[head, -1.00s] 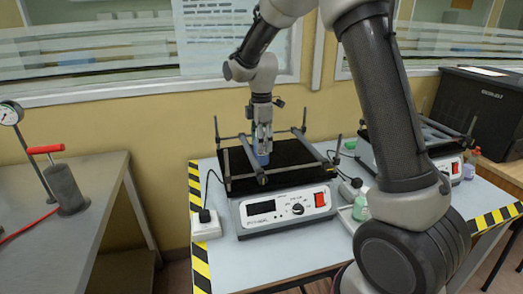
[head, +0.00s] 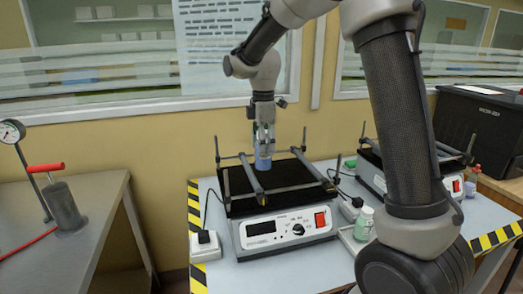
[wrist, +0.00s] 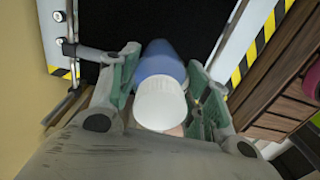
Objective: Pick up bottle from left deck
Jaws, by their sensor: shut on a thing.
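A blue bottle with a white cap (wrist: 160,103) is between the fingers of my gripper (head: 264,145). In the wrist view the green finger pads stand on either side of the bottle, and my gripper is shut on it. In the head view the blue bottle (head: 263,163) hangs below my fingers, over the black deck (head: 285,190) of the left shaker. I cannot tell for sure whether its base is clear of the deck. The left shaker (head: 285,232) has a display, a knob and a red switch on its front.
A second shaker (head: 455,185) stands to the right on the same table. A green-capped bottle (head: 364,223) stands in a tray near the table's front. Raised bars (head: 314,170) frame the left deck. A grey bench (head: 95,205) with a gauge (head: 10,131) and a red-handled pump (head: 62,205) is at left.

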